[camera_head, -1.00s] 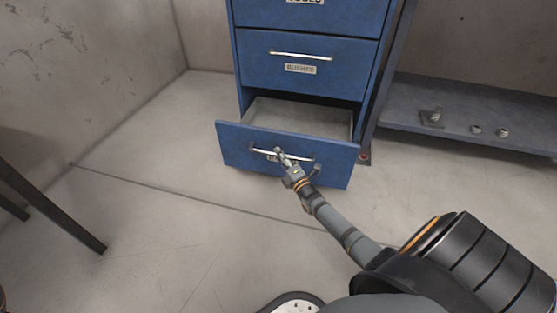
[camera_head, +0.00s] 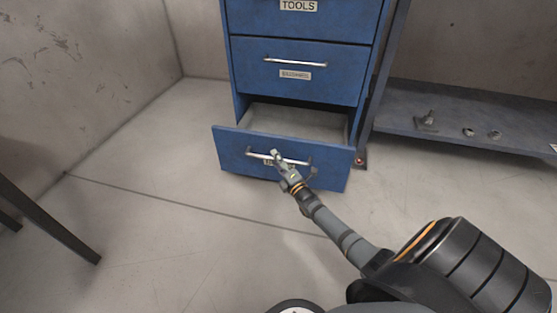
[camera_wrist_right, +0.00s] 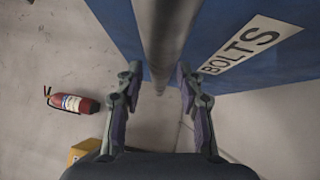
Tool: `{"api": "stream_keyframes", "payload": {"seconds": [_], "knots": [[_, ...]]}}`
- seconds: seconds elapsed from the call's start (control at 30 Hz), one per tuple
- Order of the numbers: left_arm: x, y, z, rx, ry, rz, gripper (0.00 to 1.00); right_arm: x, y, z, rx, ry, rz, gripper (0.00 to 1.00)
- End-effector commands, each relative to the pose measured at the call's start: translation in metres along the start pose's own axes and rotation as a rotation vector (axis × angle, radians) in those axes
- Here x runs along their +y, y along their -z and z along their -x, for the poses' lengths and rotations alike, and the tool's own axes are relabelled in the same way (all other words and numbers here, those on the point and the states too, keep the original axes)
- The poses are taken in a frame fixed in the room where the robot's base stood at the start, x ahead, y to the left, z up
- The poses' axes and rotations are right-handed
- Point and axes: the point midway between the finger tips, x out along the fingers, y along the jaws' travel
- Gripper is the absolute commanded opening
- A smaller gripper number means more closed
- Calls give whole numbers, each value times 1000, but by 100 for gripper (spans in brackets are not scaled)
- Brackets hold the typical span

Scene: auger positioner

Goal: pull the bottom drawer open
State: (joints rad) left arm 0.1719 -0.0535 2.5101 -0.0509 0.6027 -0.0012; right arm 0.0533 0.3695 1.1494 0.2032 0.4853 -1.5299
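The bottom drawer (camera_head: 228,152) of the blue cabinet stands part way out, its grey inside (camera_head: 300,121) showing empty where I can see it. A silver bar handle (camera_head: 297,162) runs across its front. My right gripper (camera_head: 278,158) is at the left-middle part of this handle. The drawer's label reads BOLTS (camera_wrist_right: 250,46). My left gripper is not in view.
The upper drawers (camera_head: 295,72) are shut. A low grey shelf (camera_head: 460,122) with several small metal parts stands at the right. A dark table leg (camera_head: 50,225) is at the left. A fire extinguisher (camera_wrist_right: 74,103) and a yellow object (camera_wrist_right: 84,150) show in the wrist view. The floor before the drawer is clear.

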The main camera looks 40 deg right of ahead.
Motion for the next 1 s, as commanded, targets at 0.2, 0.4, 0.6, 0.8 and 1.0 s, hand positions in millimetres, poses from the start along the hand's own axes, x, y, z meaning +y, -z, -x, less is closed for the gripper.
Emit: {"api": "stream_keyframes", "payload": {"seconds": [0.2,0.4,0.6,0.8,1.0], "knots": [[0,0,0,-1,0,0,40,-2,0,37,3,5,1,37],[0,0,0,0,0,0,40,-2,0,85,3,5,1,37],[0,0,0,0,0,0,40,-1,0,114,1,2,1,37],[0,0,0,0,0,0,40,0,0,120,0,0,1,37],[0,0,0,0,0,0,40,0,0,119,0,1,1,37]]}}
